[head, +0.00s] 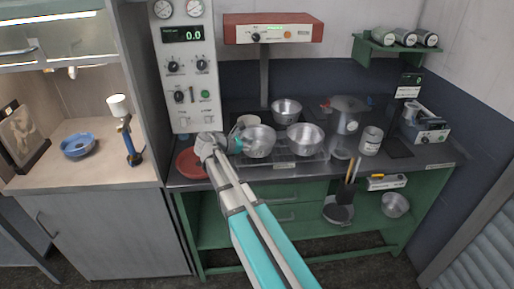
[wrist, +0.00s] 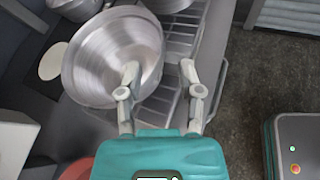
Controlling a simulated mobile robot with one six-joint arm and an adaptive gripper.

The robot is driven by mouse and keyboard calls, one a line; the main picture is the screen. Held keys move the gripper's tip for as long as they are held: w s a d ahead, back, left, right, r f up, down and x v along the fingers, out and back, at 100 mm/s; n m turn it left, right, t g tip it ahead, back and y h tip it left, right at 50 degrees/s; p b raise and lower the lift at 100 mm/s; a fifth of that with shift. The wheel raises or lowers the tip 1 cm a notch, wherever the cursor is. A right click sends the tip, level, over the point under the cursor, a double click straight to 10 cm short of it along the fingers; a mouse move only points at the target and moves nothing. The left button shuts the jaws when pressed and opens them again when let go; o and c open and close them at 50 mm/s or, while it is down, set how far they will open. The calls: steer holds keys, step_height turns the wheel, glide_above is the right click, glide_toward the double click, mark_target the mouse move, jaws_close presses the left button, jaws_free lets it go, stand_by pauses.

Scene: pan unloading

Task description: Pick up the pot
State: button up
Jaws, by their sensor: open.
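Several shiny metal pots stand on the dark bench, and which one is meant is unclear. The pot nearest my gripper (head: 258,142) is wide and open-topped; it fills the upper left of the wrist view (wrist: 105,50). A second pot (head: 305,138) is to its right and a third (head: 286,111) is behind. My gripper (head: 234,144) is at the nearest pot's left side. In the wrist view my gripper (wrist: 160,80) is open, with the left finger overlapping the pot's inside and the right finger outside its rim. Contact cannot be told.
The pots stand on a wire rack (wrist: 184,38). A red plate (head: 190,164) lies left of my gripper. A can (head: 371,141) and a larger metal vessel (head: 348,114) stand at right. A control panel (head: 184,75) rises behind.

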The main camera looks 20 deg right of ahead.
mark_target(267, 145)
steer(key=shift+b+x, duration=0.3)
steer(key=shift+x, duration=1)
steer(key=shift+b+x, duration=1)
steer(key=shift+x, duration=1.7)
steer(key=shift+a, duration=0.1)
jaws_close()
